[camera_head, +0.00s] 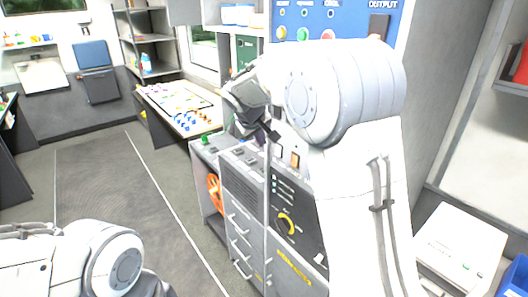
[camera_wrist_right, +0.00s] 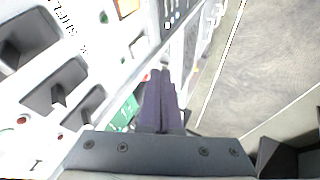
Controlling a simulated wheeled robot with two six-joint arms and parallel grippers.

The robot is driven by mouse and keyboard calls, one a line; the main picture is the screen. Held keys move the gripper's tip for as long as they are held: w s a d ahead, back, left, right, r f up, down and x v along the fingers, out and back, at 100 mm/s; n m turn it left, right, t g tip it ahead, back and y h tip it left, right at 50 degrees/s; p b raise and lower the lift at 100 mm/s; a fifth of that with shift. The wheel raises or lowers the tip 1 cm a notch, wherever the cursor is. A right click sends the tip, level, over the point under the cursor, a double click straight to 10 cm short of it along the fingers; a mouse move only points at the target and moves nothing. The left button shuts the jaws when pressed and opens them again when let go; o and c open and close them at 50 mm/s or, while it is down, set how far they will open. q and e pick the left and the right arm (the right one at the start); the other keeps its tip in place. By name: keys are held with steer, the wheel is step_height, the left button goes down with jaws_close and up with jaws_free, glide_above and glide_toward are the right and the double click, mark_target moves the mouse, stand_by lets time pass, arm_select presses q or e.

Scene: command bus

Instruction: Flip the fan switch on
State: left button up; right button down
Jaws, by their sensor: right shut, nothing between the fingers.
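A pale switch panel (camera_wrist_right: 75,75) fills the left of the right wrist view. It carries dark rocker switches: a large one (camera_wrist_right: 28,38), one beside it (camera_wrist_right: 50,97) and one nearer the fingers (camera_wrist_right: 84,106). Small red and green lights sit near them. I cannot read which one is the fan switch. My right gripper (camera_wrist_right: 160,82) is shut and empty, its fingers beside the panel's right part; contact cannot be told. In the head view the right gripper (camera_head: 272,134) is over the grey console, and my right arm hides much of the panel. My left gripper does not show.
The grey console (camera_head: 241,205) has drawers and a black panel with a yellow dial (camera_head: 287,224). A blue output panel (camera_head: 345,18) rises behind my right arm. A table (camera_head: 180,108) with small coloured pieces stands beyond. The floor (camera_head: 120,200) at left is clear.

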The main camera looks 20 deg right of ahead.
mark_target(278, 151)
steer(key=shift+v, duration=1.15)
steer(key=shift+a+f+b, duration=0.1)
steer(key=shift+f+b, duration=0.55)
steer(key=shift+b, duration=0.05)
steer(key=d+p+x, duration=0.1)
steer(key=x, duration=0.3)
steer(key=p+x, duration=0.2)
steer(key=x, duration=0.2)
steer(key=d+r+p+x, duration=0.1)
steer(key=p+x, duration=0.1)
steer(key=x, duration=0.2)
steer(key=shift+d+f, duration=0.1)
steer(key=shift+d, duration=0.25)
